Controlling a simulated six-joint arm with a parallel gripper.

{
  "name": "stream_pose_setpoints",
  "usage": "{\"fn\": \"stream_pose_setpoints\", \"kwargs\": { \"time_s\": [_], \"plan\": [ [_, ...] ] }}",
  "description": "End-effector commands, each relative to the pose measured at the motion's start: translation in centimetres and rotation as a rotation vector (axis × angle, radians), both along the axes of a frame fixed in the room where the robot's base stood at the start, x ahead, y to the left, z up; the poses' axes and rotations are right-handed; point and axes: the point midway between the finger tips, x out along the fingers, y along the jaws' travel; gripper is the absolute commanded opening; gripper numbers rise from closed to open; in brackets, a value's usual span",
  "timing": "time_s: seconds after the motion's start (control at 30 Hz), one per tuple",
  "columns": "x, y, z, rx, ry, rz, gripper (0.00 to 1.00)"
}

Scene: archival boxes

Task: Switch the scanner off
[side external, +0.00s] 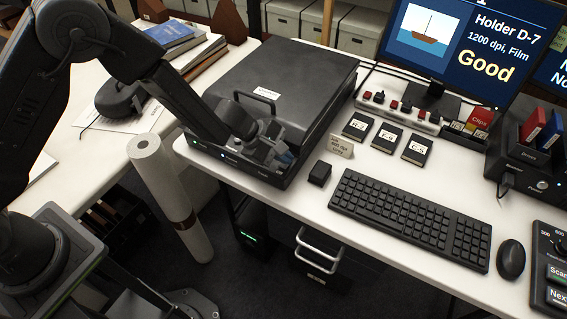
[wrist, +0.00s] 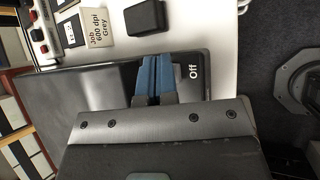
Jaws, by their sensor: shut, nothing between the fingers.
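The scanner (side external: 300,75) is a dark flatbed with its lid down, on the white desk. Small lights, one green (side external: 195,142) and one bluish-white (side external: 222,156), glow on its front edge. My gripper (side external: 285,160) is over the scanner's front right corner. In the wrist view its blue fingers (wrist: 156,62) are shut together with nothing between them, over the black casing (wrist: 85,85). No button shows clearly there.
A small black box (side external: 320,173) and a job card (side external: 340,146) stand right of the scanner. A keyboard (side external: 410,218), mouse (side external: 511,259), power strip (side external: 398,112) and monitor (side external: 470,45) are further right. A paper roll (side external: 170,190) stands left of the desk.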

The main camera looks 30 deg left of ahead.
Motion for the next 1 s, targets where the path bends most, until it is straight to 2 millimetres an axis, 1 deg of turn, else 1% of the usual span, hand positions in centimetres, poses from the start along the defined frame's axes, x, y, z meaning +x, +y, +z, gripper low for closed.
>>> {"fn": "stream_pose_setpoints", "kwargs": {
  "time_s": [0.4, 0.67, 0.83, 1.0],
  "plan": [
    [-0.1, 0.0, -0.5, 0.000, 0.001, -0.001, 0.00],
    [-0.1, 0.0, -0.5, 0.000, 0.000, 0.000, 0.00],
    [0.0, 0.0, -0.1, -0.001, -0.001, -0.001, 0.00],
    [0.1, 0.0, 0.7, -0.001, -0.001, -0.001, 0.00]
  ]
}}
